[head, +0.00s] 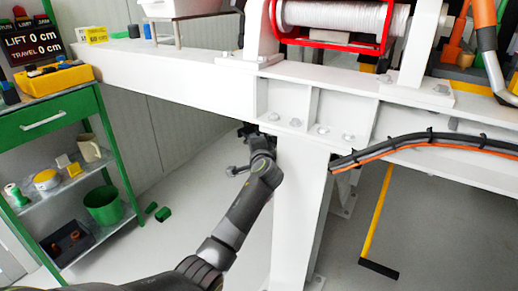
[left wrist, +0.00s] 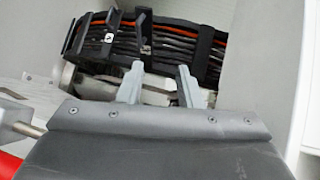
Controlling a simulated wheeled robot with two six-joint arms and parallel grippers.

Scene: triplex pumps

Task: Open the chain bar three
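In the left wrist view a cable chain (left wrist: 170,48) carries black, grey and orange lines, crossed by several black bars. One bar (left wrist: 145,28) sticks up near the middle, and another (left wrist: 108,35) to its left bears a small white label. I cannot tell which bar is number three. My left gripper (left wrist: 160,80) has its two grey fingers apart with nothing held between them. The fingertips are just below the chain, close to the middle bar; contact is unclear. In the head view my left arm reaches under the white beam, and its gripper (head: 248,131) is partly hidden there.
A white beam (head: 190,78) and post (head: 300,190) stand close to my left arm. A black and orange cable bundle (head: 430,140) runs along the right. A green shelf rack (head: 50,120) stands at the left, with green pieces (head: 162,214) on the floor nearby.

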